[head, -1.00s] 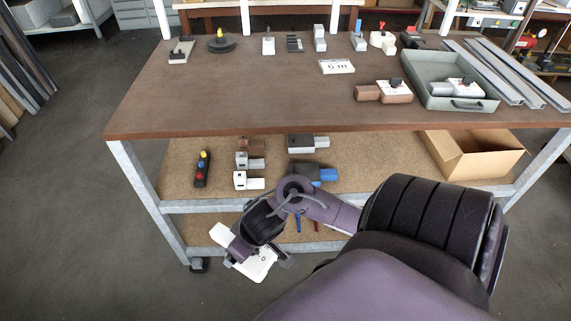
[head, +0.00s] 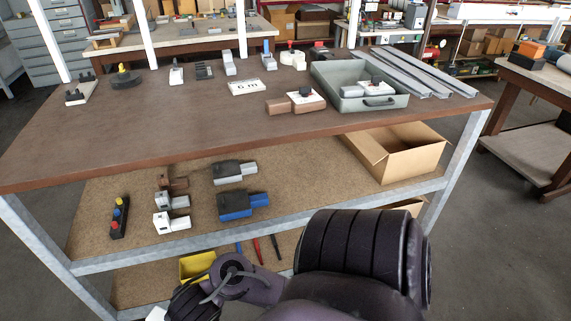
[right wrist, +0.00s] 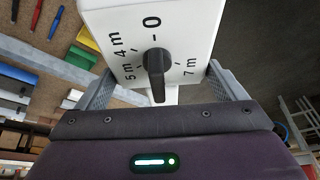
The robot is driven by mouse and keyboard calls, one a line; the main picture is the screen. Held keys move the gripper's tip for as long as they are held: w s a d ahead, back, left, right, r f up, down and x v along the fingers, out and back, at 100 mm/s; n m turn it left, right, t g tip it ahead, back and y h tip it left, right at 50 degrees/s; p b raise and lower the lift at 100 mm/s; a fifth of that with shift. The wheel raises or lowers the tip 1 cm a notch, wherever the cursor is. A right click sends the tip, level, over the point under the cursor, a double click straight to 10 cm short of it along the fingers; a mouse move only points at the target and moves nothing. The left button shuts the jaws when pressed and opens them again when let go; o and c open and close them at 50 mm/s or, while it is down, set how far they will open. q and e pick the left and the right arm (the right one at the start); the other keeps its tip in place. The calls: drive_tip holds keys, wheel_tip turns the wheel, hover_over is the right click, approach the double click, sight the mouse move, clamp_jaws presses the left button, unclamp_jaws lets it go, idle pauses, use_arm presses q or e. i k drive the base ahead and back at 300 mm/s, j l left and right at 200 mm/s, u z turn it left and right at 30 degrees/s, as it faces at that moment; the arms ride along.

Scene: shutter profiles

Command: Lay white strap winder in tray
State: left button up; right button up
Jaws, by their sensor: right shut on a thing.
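My right gripper (head: 185,305) is at the bottom edge of the head view, in front of the bench and low by its bottom shelf. In the right wrist view its fingers (right wrist: 160,88) are shut on the white strap winder (right wrist: 122,22), a white block with a black dial knob and metre marks. In the head view only a white corner of the winder (head: 156,314) shows; the rest is cut off. The grey-green tray (head: 345,104) stands on the bench top at the right. A white-and-grey winder (head: 376,89) with a dark knob lies in it. My left gripper is not in view.
A brown winder (head: 296,104) and a "6 m" card (head: 245,87) lie left of the tray. Grey profiles (head: 415,75) lie to its right. Several small devices line the back edge. Shelves below hold more winders and a cardboard box (head: 405,158).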

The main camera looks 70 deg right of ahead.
sight(348, 80)
drive_tip(key=k+l+u, duration=0.2)
drive_tip(key=k+l, duration=0.9)
drive_tip(key=l, duration=0.15)
